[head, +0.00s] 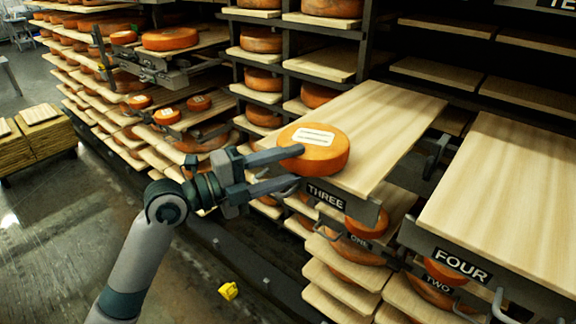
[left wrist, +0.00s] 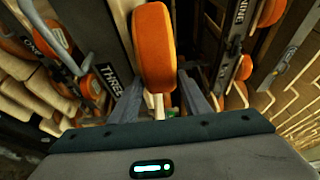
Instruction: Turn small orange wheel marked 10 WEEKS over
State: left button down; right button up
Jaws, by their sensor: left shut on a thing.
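An orange cheese wheel (head: 330,158) with a white label on its upward face is at the front left corner of the wooden board (head: 375,120) marked THREE. The label's writing is too small to read. My left gripper (head: 298,168) comes in from the left, one finger over the wheel's top edge and one beneath. It is shut on the wheel across its thickness. In the left wrist view the wheel (left wrist: 154,45) shows edge-on between the fingers (left wrist: 160,95). Whether the wheel touches the board is hard to tell. My right gripper is not in view.
A bare board (head: 510,190) marked FOUR lies to the right. Racks with many orange wheels stand behind and left, including a large wheel (head: 170,39). Lower shelves with wheels lie below THREE. A yellow object (head: 228,291) is on the floor. The rest of board THREE is clear.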

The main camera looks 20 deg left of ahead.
pick_arm(q)
jog(key=shift+r, duration=0.1)
dwell(0.4)
jog(key=shift+b, duration=0.3)
jog(key=c, duration=0.9)
grip_release()
jog(key=shift+f, duration=0.4)
jog(key=shift+s, duration=0.1)
